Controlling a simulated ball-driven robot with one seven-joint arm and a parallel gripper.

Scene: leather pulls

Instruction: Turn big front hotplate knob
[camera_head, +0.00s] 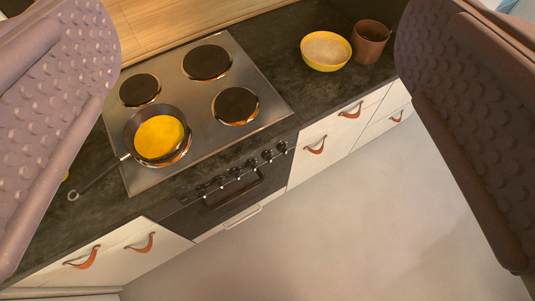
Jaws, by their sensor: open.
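The hotplate knobs (235,172) are a row of several small dark knobs on the front panel of the black oven, below the counter edge. They are small here, and I cannot tell which one belongs to the big front hotplate. The steel cooktop (165,80) has several dark round hotplates. A pan (131,133) with yellow contents sits on the front left hotplate, its handle pointing to the lower left. The front right hotplate (236,105) is bare. My gripper (258,150) is open and empty, its two bumpy pads at the left and right picture edges, apart from the knobs.
A yellow bowl (325,52) and a brown cup (370,41) stand on the dark counter at the right. White drawers with leather pulls (315,146) flank the oven. The grey floor (310,240) is clear.

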